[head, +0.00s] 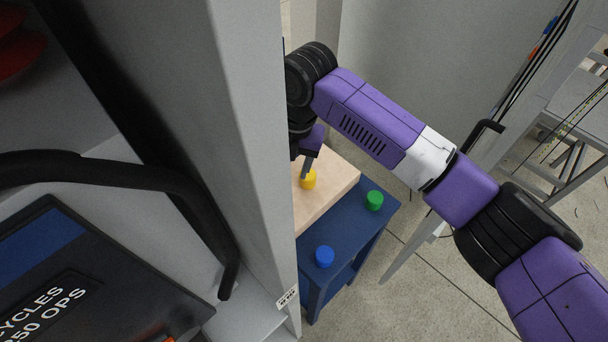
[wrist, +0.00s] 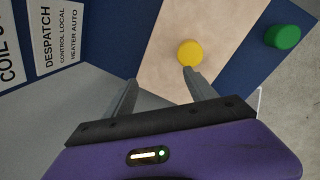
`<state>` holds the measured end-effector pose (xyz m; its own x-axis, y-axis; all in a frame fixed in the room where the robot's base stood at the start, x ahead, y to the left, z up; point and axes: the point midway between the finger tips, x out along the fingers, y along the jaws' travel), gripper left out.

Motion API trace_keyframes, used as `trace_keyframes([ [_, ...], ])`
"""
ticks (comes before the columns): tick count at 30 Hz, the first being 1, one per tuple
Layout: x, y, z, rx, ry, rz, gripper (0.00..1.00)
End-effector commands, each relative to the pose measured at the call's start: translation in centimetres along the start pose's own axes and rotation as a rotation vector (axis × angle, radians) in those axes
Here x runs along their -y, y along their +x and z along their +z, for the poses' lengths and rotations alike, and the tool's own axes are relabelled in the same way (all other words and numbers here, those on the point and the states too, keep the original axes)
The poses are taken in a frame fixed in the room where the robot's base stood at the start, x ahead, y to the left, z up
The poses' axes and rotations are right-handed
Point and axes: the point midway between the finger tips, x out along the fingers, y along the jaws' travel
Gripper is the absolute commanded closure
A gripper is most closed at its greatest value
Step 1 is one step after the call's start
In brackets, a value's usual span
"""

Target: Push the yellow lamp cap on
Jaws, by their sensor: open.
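The yellow lamp cap (head: 308,180) is a short round cylinder on a pale wooden-looking board on a blue stand. It also shows in the wrist view (wrist: 190,53), just beyond the tip of the right finger. My gripper (wrist: 161,77) is open, with nothing between its fingers. In the head view my gripper (head: 306,170) is beside the cap, with one finger close to it; I cannot tell whether they touch. The cabinet post hides part of the board and of the gripper. No lamp for the cap can be made out.
A green cap (head: 374,200) and a blue cap (head: 324,256) sit on the blue stand (head: 345,248) around the board (head: 340,172). A grey cabinet post (head: 245,130) stands close on the left. Labelled plates (wrist: 60,35) show at the wrist view's left.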

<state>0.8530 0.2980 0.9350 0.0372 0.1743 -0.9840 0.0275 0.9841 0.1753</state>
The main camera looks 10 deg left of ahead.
Motion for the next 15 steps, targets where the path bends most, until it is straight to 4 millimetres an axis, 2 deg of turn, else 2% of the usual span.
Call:
trace_keyframes([
  [1,1.3,-0.8,0.7,-0.005,-0.036,-0.052,0.35],
  [3,2.7,-1.7,1.2,-0.019,-0.081,-0.108,0.35],
  [7,4.2,-2.6,1.7,-0.04,-0.127,-0.166,0.35],
  [15,4.9,-0.5,1.7,-0.046,-0.137,-0.177,0.35],
])
